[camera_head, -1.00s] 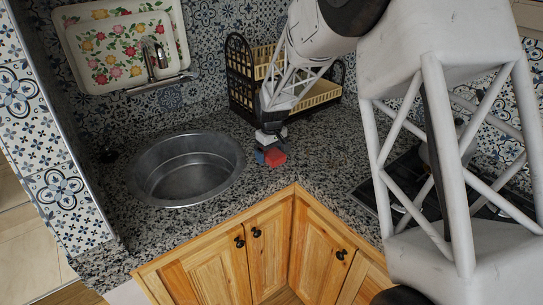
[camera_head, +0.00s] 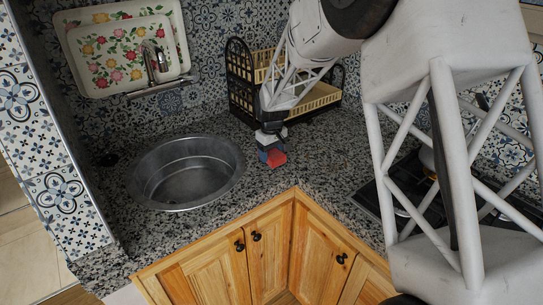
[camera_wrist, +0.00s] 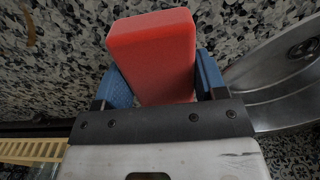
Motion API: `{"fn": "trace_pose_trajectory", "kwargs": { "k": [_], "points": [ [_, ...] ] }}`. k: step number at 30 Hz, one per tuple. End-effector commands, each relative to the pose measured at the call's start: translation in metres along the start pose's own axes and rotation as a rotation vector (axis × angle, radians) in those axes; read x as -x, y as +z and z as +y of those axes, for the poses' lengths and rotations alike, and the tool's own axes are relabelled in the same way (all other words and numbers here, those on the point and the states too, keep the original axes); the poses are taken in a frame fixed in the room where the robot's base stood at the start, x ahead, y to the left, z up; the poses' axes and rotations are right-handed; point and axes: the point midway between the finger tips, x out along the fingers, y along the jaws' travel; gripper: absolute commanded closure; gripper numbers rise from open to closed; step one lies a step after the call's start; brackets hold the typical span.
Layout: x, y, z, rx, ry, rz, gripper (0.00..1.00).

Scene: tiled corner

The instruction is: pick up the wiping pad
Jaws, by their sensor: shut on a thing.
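The wiping pad (camera_head: 277,158) is a red block on the speckled counter, just right of the sink. In the wrist view the red pad (camera_wrist: 154,52) sits between the two blue fingers of my gripper (camera_wrist: 162,82). In the head view my gripper (camera_head: 269,153) reaches down from above, its fingers at the pad. The jaws are shut on the pad. The pad looks at or very near counter height; I cannot tell whether it touches the counter.
A round metal sink (camera_head: 187,199) lies left of the pad. A black and cream dish rack (camera_head: 243,88) stands behind my gripper. A dark stove (camera_head: 408,190) is at right. The counter (camera_head: 330,165) in front of the rack is clear.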

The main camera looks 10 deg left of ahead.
Motion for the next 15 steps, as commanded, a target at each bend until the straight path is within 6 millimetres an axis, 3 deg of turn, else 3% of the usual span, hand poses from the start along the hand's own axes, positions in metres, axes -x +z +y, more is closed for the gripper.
{"fn": "trace_pose_trajectory", "kwargs": {
  "k": [5,15],
  "points": [
    [0.024,0.001,0.0,0.0,0.001,0.003,0.61],
    [0.025,0.044,-0.02,0.0,0.001,0.001,0.61]
  ]
}}
